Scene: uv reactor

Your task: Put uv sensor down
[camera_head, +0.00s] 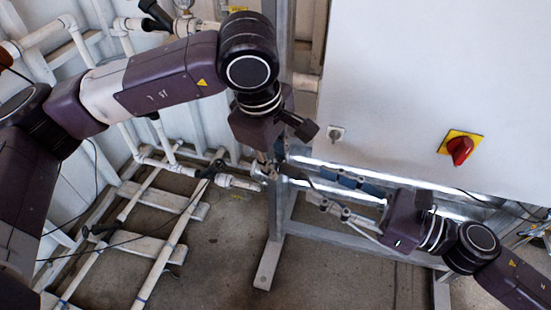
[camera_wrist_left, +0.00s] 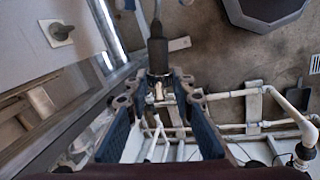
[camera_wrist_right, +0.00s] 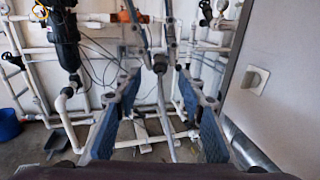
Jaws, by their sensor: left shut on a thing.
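My left gripper (camera_head: 268,165) points down beside the metal frame post in the head view. In the left wrist view its fingers (camera_wrist_left: 160,82) are closed in around a dark, slim cylindrical piece (camera_wrist_left: 157,53), which I take to be the uv sensor. The sensor is hard to make out in the head view. My right gripper (camera_head: 304,178) reaches in from the right below the white cabinet, with its two fingers apart. In the right wrist view a dark piece with a pale rod or cable (camera_wrist_right: 166,110) shows between the fingers; whether they touch it is unclear.
The white cabinet (camera_head: 400,80) carries a red switch (camera_head: 460,150). Bright metal tubes (camera_head: 335,190) run below it, close to my right gripper. White pipes (camera_head: 165,240) stand at the left. Bare floor (camera_head: 215,265) lies between the pipes and frame. A blue bucket (camera_wrist_right: 8,124) shows in the right wrist view.

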